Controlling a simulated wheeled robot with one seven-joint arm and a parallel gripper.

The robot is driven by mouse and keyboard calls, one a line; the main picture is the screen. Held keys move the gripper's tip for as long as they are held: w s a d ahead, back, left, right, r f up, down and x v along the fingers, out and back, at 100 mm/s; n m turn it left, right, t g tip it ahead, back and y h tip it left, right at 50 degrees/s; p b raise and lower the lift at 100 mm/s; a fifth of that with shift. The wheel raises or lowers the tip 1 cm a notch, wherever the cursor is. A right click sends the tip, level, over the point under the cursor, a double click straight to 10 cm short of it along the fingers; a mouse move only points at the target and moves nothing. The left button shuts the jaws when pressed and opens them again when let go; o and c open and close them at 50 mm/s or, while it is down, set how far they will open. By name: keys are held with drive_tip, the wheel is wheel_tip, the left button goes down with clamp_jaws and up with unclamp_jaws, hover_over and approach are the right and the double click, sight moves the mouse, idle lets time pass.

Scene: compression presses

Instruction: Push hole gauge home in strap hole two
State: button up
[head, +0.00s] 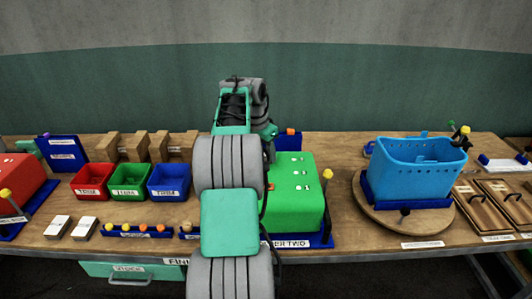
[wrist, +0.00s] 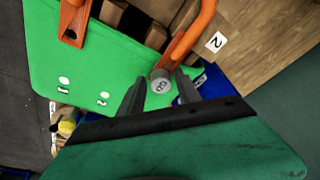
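The green press block (head: 295,195) stands right of my arm in the head view. In the wrist view its green face (wrist: 105,75) carries small white marks reading 1 and 2. One orange strap (wrist: 72,28) with a dark hole lies at upper left. Another orange strap (wrist: 190,38) curves down to a round grey gauge head (wrist: 161,85) with lettering on its end. My gripper (wrist: 160,75) has its fingers apart on either side of the gauge head, with small gaps showing. How deep the gauge sits is hidden. In the head view my gripper is hidden behind my arm.
Red, green and blue bins (head: 128,179) stand left of my arm, with wooden blocks (head: 157,145) behind. A blue basket (head: 418,160) sits on a round wooden turntable (head: 375,215) at right. A white tag reading 2 (wrist: 215,42) lies beside the curved strap.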

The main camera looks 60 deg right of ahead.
drive_tip(key=shift+o, duration=1.1)
drive_tip(key=p+v, duration=0.1)
drive_tip(key=v, duration=0.6)
drive_tip(key=shift+r+p, duration=0.4)
drive_tip(key=shift+a, duration=0.1)
